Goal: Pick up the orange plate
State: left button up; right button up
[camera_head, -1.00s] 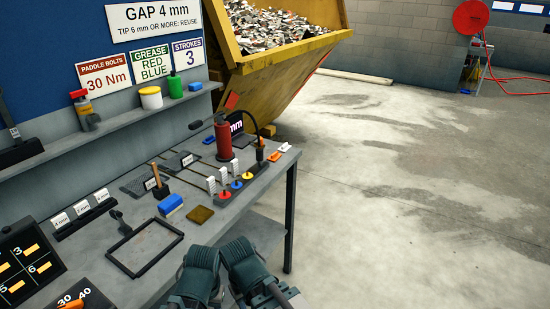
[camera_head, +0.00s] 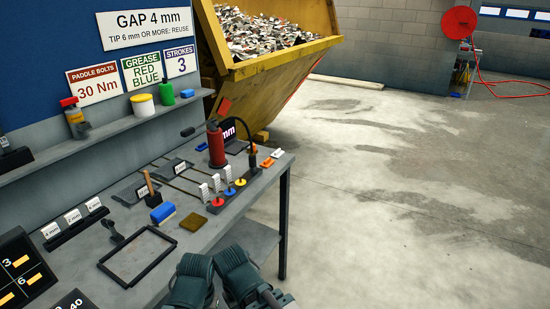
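A small flat orange piece (camera_head: 267,162) lies at the far right end of the grey bench (camera_head: 215,235), near its edge. A second, orange-and-white piece (camera_head: 277,153) lies just behind it. I cannot tell which of these is the orange plate. Two dark green-grey parts of my arms show at the bottom centre, in front of the bench and well apart from all these pieces. My gripper fingers are not seen.
A red cylinder (camera_head: 216,148), a base with coloured knobs (camera_head: 227,197), a blue block (camera_head: 163,212) and a black frame (camera_head: 138,258) are on the bench. The yellow skip (camera_head: 275,68) stands behind. Concrete floor (camera_head: 400,220) to the right is clear.

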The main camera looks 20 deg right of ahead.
aim_at(268, 163)
jog(key=z, duration=1.2)
jog(key=i+j, duration=0.15)
jog(key=i, duration=0.3)
jog(key=i+j+z, duration=0.1)
jog(key=i, duration=0.35)
jog(key=i+j, duration=0.2)
jog(key=i, duration=0.25)
jog(key=z, duration=0.05)
